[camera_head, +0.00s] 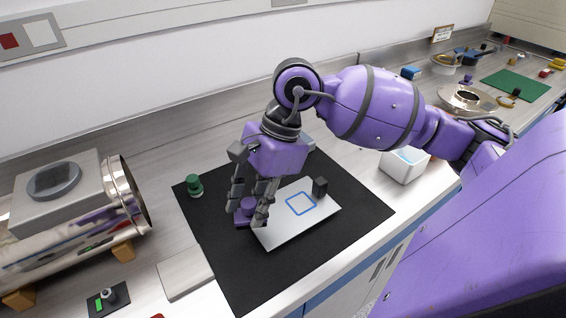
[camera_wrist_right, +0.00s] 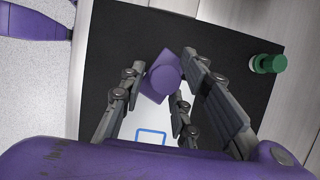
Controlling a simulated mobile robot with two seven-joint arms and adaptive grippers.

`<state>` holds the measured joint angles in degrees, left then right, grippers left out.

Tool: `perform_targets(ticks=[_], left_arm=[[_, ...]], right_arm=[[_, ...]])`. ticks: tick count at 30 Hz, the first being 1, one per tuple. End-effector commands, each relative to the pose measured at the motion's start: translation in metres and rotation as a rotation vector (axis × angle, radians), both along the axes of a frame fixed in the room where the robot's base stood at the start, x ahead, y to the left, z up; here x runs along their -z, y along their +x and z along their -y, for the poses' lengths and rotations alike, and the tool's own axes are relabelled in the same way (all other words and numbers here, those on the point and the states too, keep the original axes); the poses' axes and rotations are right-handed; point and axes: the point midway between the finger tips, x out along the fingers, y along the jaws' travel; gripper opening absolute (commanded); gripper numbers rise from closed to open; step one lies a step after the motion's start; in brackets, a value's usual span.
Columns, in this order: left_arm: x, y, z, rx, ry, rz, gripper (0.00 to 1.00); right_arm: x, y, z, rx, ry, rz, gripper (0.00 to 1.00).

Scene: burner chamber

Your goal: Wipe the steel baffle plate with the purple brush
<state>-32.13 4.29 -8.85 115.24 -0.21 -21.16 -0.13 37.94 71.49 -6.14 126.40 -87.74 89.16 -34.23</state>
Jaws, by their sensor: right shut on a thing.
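The steel baffle plate (camera_head: 286,235) is a pale flat sheet on a black mat, with a blue square outline and a black block handle at its right. Part of its blue outline also shows in the right wrist view (camera_wrist_right: 151,132). The purple brush (camera_head: 247,204) has a square base and round knob, and shows between the fingers in the right wrist view (camera_wrist_right: 165,78). My right gripper (camera_head: 249,213) points down, shut on the brush's knob, at the plate's left corner. I cannot tell whether the brush touches plate or mat. My left gripper is not in view.
The black mat (camera_head: 230,275) has free room around the plate. A green knobbed piece (camera_head: 194,186) stands at its left edge. A steel cylinder (camera_head: 70,220) lies at left. A white container (camera_head: 404,165) stands at right. A grey slab (camera_head: 185,272) lies near the front.

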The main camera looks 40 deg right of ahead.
Motion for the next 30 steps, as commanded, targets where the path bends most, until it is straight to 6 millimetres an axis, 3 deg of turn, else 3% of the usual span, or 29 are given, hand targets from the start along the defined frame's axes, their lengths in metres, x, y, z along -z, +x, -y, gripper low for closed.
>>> perform_targets(ticks=[13,30], left_arm=[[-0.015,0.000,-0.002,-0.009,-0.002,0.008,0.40],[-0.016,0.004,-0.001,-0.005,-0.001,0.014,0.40]], right_arm=[[-0.042,0.000,0.004,0.006,0.001,0.004,0.01],[-0.043,0.000,0.004,0.007,0.001,0.001,0.01]])
